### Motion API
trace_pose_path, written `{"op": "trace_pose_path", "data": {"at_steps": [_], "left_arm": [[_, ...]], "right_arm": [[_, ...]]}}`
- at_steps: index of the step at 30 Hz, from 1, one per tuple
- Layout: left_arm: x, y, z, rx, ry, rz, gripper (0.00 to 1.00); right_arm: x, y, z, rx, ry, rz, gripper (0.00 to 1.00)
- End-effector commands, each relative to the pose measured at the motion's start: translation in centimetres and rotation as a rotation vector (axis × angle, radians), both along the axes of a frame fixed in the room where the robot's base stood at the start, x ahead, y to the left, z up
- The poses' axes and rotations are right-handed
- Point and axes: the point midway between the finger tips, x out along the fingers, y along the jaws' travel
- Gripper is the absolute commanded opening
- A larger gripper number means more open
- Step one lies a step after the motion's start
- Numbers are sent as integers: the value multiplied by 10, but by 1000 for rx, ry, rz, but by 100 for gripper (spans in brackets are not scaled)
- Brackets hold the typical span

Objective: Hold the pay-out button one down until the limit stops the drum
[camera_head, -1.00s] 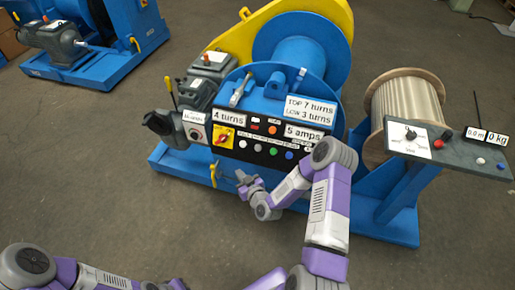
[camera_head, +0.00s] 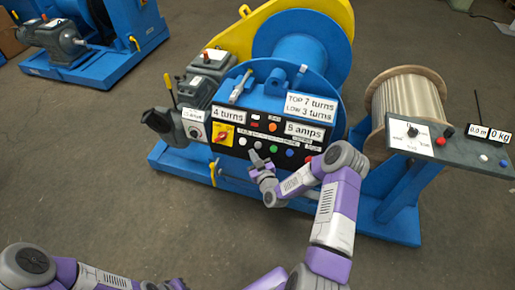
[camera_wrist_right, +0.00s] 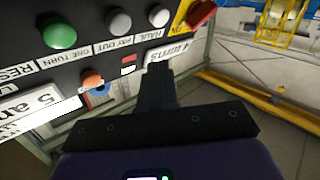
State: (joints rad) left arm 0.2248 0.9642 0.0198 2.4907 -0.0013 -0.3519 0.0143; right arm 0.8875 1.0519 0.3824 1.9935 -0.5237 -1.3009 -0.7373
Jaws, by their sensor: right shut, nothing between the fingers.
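The pay-out button is a pale grey round button (camera_head: 258,145) in the row on the black panel of the blue winch. In the right wrist view it shows at the top (camera_wrist_right: 118,20), between a green button (camera_wrist_right: 58,32) and another grey one (camera_wrist_right: 158,15). My right gripper (camera_head: 256,160) is shut and empty, its tip just below the pay-out button in the head view. In the right wrist view the closed fingers (camera_wrist_right: 158,80) point at the panel, apart from the buttons. The blue drum (camera_head: 301,62) stands behind the panel. My left gripper is out of view.
Signs read "4 turns" (camera_head: 229,115), "5 amps" (camera_head: 304,131) and "TOP 7 turns, LOW 3 turns" (camera_head: 311,107). A red knob on yellow (camera_head: 223,135) sits left of the buttons. A rope reel (camera_head: 405,100) and a side control board (camera_head: 455,150) stand right. Floor in front is clear.

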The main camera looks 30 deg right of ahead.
Motion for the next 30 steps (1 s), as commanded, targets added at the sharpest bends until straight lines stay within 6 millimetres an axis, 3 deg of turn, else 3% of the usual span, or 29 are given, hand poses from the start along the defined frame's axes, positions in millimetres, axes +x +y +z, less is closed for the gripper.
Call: {"op": "trace_pose_path", "data": {"at_steps": [12, 30], "left_arm": [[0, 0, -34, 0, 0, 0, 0], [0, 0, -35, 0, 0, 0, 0]], "right_arm": [[27, -31, -23, -1, -1, 1, 0], [30, -34, -23, 1, 0, 1, 0]]}}
